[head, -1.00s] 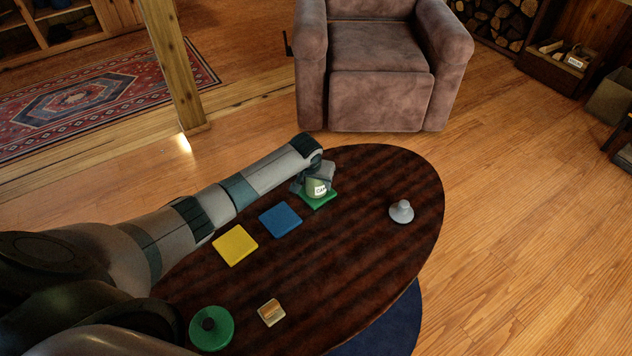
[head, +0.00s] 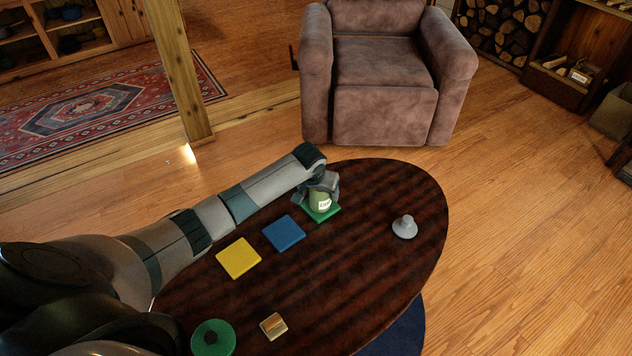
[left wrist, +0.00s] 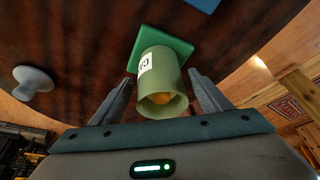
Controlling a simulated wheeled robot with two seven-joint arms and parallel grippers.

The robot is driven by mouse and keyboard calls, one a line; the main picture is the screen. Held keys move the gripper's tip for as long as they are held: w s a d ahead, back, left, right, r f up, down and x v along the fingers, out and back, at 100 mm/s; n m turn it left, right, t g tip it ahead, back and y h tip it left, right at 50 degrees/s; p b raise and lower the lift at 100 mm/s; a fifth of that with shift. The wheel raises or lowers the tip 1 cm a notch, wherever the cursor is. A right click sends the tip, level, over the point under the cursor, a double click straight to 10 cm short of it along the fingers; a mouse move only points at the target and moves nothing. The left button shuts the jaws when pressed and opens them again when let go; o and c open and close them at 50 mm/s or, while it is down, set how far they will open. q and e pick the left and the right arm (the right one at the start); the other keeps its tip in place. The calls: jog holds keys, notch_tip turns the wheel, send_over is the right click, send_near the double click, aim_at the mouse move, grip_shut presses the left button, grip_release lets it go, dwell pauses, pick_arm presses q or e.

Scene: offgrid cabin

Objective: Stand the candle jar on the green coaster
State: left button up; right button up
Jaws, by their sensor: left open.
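The candle jar (head: 320,201) is a light green cylinder with a white label, and it stands upright on the green coaster (head: 333,214) near the far end of the table. In the left wrist view the jar (left wrist: 160,88) shows its open mouth with something orange inside, and its base meets the green coaster (left wrist: 178,44). My left gripper (head: 321,196) is open, with its fingers on either side of the jar; in the left wrist view there are gaps between jar and fingers. My right gripper is not in view.
The dark oval table (head: 370,240) also holds a blue coaster (head: 283,233), a yellow coaster (head: 238,258), a grey knobbed object (head: 404,227), a small wood-and-gold block (head: 273,326) and a green disc with a dark knob (head: 222,340). An armchair (head: 385,115) stands beyond.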

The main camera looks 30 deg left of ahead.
pick_arm(q)
jog(key=p+v, duration=0.1)
jog(key=v, duration=0.8)
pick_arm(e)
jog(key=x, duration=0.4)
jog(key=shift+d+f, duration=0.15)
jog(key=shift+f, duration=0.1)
